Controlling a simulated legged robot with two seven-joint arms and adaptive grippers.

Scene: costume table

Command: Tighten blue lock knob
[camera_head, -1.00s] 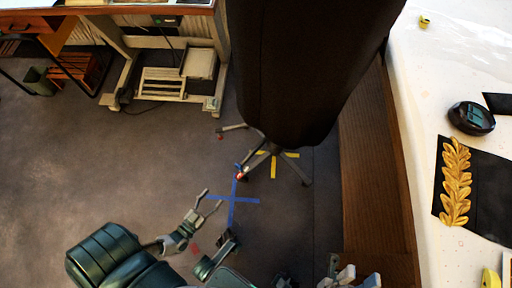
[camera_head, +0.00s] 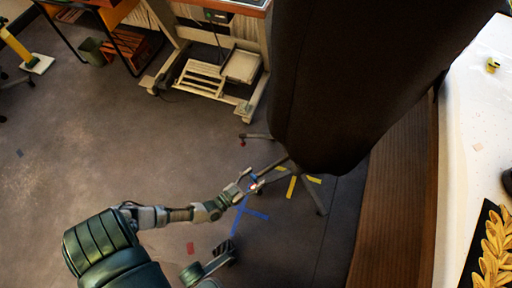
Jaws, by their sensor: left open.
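A dark dress form (camera_head: 365,75) stands on a metal stand with splayed legs (camera_head: 313,198). A small blue spot by the stand, likely the blue lock knob (camera_head: 254,177), shows just at my left gripper's fingertips. My left gripper (camera_head: 250,181) is open, its arm reaching in from the lower left. Its fingers are beside or around the blue spot; I cannot tell whether they touch it.
Blue tape (camera_head: 257,214) and yellow tape (camera_head: 291,187) mark the floor. A wooden-sided table (camera_head: 392,215) with a white top (camera_head: 474,145) bounds the right. A pale wheeled frame (camera_head: 212,82) stands behind.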

